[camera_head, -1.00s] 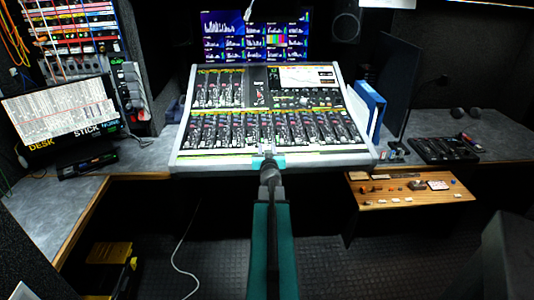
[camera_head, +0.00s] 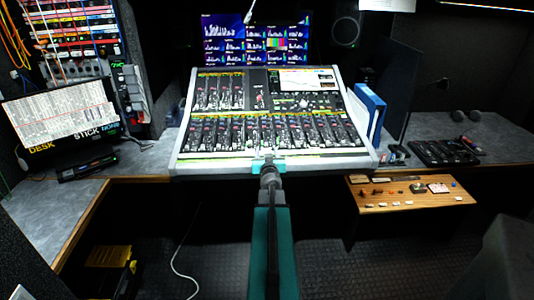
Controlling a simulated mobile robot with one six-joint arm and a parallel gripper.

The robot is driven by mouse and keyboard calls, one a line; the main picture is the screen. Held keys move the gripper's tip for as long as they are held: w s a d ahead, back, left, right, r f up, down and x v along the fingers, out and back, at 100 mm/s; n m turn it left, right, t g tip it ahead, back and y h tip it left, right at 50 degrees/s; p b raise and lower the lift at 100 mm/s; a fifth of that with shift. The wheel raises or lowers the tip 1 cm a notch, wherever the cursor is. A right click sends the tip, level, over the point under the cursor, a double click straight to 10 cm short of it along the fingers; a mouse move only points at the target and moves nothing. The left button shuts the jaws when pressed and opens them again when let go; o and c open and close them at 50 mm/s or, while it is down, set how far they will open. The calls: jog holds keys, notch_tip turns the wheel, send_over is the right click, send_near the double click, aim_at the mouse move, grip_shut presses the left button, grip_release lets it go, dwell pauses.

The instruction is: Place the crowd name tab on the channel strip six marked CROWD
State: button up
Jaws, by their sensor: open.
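The mixing console (camera_head: 180,155) stands on the desk in the middle of the view, with rows of channel strips (camera_head: 265,131) across its lower half. The strip markings are too small to read, so I cannot pick out the one marked CROWD. My gripper (camera_head: 264,158) is at the console's front edge, near the middle, low in front of the strips. Its fingers are tiny here and mostly hidden by my teal arm. I cannot make out the crowd name tab. Small light pieces (camera_head: 397,205) lie along a wooden shelf at the right, too small to identify.
The wooden shelf (camera_head: 440,198) sits below the desk at the right, with small items on it. Blue binders (camera_head: 367,112) stand right of the console. A monitor (camera_head: 60,115) is at the left. A black control panel (camera_head: 442,152) lies at the right. Floor in front is mostly clear.

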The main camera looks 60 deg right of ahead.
jog(key=shift+r, duration=0.15)
jog(key=p+v, duration=0.2)
jog(key=v, duration=0.5)
jog(key=shift+a, duration=0.2)
jog(key=shift+s, duration=0.15)
dwell(1.1)
